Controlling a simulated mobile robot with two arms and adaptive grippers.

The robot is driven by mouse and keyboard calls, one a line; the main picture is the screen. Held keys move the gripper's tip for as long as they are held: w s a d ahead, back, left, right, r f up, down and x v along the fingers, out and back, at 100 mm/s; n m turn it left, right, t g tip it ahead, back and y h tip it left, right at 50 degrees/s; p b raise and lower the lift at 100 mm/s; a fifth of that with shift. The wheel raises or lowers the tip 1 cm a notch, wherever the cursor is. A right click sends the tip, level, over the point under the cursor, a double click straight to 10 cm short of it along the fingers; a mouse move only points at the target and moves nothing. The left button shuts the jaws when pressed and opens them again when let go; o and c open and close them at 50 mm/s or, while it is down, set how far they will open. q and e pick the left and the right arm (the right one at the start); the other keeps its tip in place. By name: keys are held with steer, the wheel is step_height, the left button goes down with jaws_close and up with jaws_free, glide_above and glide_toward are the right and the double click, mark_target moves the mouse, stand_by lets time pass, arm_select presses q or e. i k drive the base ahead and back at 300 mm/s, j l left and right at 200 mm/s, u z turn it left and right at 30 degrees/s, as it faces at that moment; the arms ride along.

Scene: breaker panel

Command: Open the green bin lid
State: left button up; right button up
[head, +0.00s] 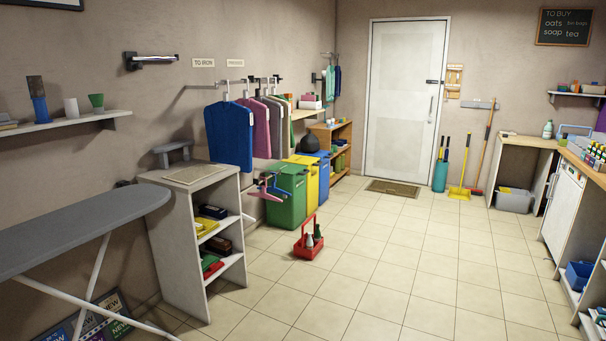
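The green bin (288,208) stands on the floor by the left wall, nearest to me in a row of three bins. Its top looks shut, but the lid is small in the picture and partly hidden by pink and blue hangers (268,188) in front of it. Neither of my grippers is in view.
A yellow bin (305,173) and a blue bin (319,168) stand behind the green one. A red caddy (308,246) sits on the floor before it. A white shelf unit (180,235) and ironing board (75,228) stand at left. The tiled floor (400,265) is clear centrally.

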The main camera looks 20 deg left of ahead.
mark_target(289, 169)
steer(key=i+z, duration=0.1)
steer(key=i, duration=2.2)
steer(key=i+l+u, duration=0.1)
steer(key=i+u, duration=0.15)
steer(key=i, duration=1.45)
steer(key=i+u, duration=0.25)
steer(key=i, duration=0.35)
steer(key=i+u, duration=0.25)
steer(key=i, duration=0.35)
steer(key=i+l+u, duration=0.25)
steer(key=i, duration=0.35)
steer(key=j, duration=0.1)
